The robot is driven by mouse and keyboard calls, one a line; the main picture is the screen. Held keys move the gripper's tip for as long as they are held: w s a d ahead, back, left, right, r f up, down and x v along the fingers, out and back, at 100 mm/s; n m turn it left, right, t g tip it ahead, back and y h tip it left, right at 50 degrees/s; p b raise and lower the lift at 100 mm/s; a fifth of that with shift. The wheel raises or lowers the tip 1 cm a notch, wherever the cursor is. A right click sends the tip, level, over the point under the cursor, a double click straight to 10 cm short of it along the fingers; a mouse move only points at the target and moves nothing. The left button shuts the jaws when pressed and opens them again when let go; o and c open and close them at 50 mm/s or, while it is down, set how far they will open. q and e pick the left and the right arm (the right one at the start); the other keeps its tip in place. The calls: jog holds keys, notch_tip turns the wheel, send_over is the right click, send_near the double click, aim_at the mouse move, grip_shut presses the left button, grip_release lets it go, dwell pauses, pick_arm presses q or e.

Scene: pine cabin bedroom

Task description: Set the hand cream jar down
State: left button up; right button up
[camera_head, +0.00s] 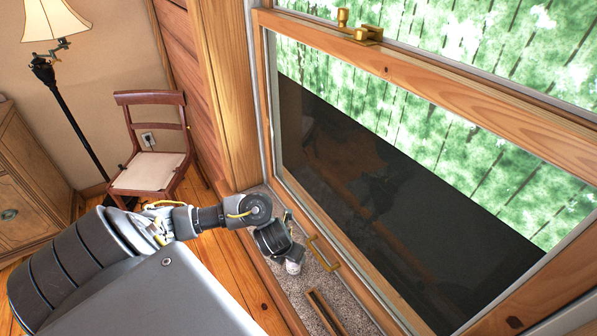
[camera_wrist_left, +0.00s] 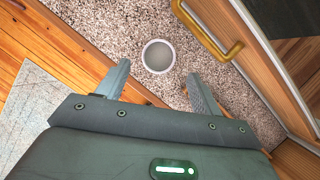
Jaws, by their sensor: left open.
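The hand cream jar (camera_wrist_left: 158,57) is a small round jar with a pale rim and grey top. It stands on the speckled sill (camera_wrist_left: 110,25), seen from above in the left wrist view. In the head view its white side (camera_head: 293,267) shows just below my left gripper (camera_head: 288,258). In the left wrist view my left gripper (camera_wrist_left: 158,72) is open, its two fingers apart on either side of the near edge of the jar. A gap shows between the jar and each finger. My right gripper is in neither view.
A brass window handle (camera_head: 322,254) is close to the right of the jar, also in the left wrist view (camera_wrist_left: 208,35). A wooden piece (camera_head: 326,312) lies nearer on the sill. The window frame (camera_head: 345,278) bounds the right side. A chair (camera_head: 150,165) and lamp (camera_head: 60,85) stand left.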

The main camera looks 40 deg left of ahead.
aim_at(292, 268)
pick_arm(q)
jog(key=b+x, duration=0.2)
jog(key=x, duration=0.1)
jog(key=b+x, duration=0.1)
jog(key=x, duration=0.1)
jog(key=shift+s+a+f, duration=0.2)
jog(key=shift+f, duration=0.05)
jog(key=shift+w+f, duration=0.1)
jog(key=shift+w, duration=0.05)
jog(key=shift+b+x, duration=0.7)
jog(key=shift+x, duration=1.85)
jog(key=shift+d, duration=0.1)
jog(key=shift+c, duration=0.3)
jog(key=c, duration=1.2)
jog(key=shift+c, duration=0.2)
